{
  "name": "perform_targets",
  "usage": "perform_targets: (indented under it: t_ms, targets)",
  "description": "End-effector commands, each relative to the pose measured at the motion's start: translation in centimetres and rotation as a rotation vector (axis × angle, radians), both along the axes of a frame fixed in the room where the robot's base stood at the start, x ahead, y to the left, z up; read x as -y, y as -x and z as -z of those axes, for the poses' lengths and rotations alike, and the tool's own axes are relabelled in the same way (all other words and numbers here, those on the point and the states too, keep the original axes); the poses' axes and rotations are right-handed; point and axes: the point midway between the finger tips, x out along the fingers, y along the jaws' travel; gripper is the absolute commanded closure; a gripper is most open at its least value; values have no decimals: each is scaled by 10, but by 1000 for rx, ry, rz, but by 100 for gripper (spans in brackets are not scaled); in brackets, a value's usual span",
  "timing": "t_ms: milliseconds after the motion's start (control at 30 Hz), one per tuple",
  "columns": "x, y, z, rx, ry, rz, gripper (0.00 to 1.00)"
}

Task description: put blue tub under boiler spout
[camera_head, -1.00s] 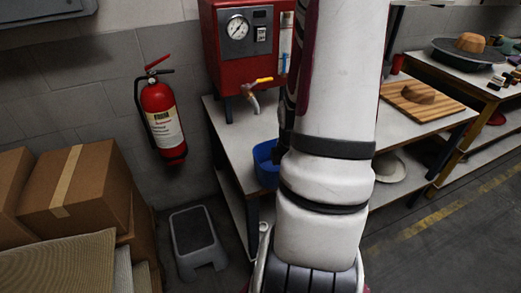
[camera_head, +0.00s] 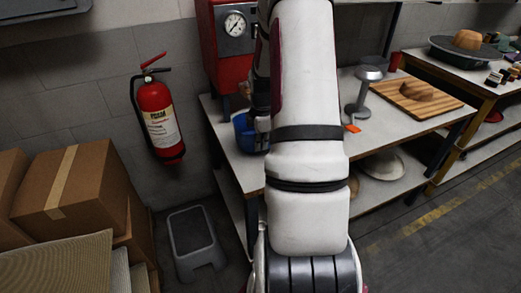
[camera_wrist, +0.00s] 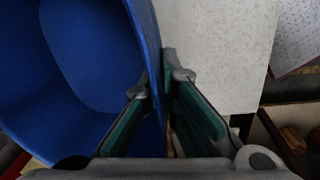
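The blue tub (camera_head: 242,136) is at the left end of the workbench, in front of the red boiler (camera_head: 217,70), partly behind my arm. In the wrist view the open tub (camera_wrist: 85,50) fills the left side. My gripper (camera_wrist: 165,85) has one finger inside the tub and one outside, with the tub wall between them; it looks shut on that wall. The boiler's spout is hidden behind my arm, so I cannot tell whether the tub is beneath it. I cannot tell whether the tub rests on the bench or hangs just above it.
On the workbench (camera_head: 395,128), a metal stand (camera_head: 366,90), an orange piece (camera_head: 353,128) and a wooden board (camera_head: 417,97) lie to the right of my arm. A fire extinguisher (camera_head: 158,115) hangs on the wall. A step stool (camera_head: 194,240) and cardboard boxes (camera_head: 70,190) are at left.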

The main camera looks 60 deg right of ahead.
Motion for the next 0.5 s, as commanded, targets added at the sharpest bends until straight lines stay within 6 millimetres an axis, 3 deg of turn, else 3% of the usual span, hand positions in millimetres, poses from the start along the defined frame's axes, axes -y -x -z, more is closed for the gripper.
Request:
perform_targets:
  t_ms: [200, 500]
  targets:
    - [-1, 0, 27, -2, -1, -2, 100]
    - [-1, 0, 29, -1, -1, -1, 100]
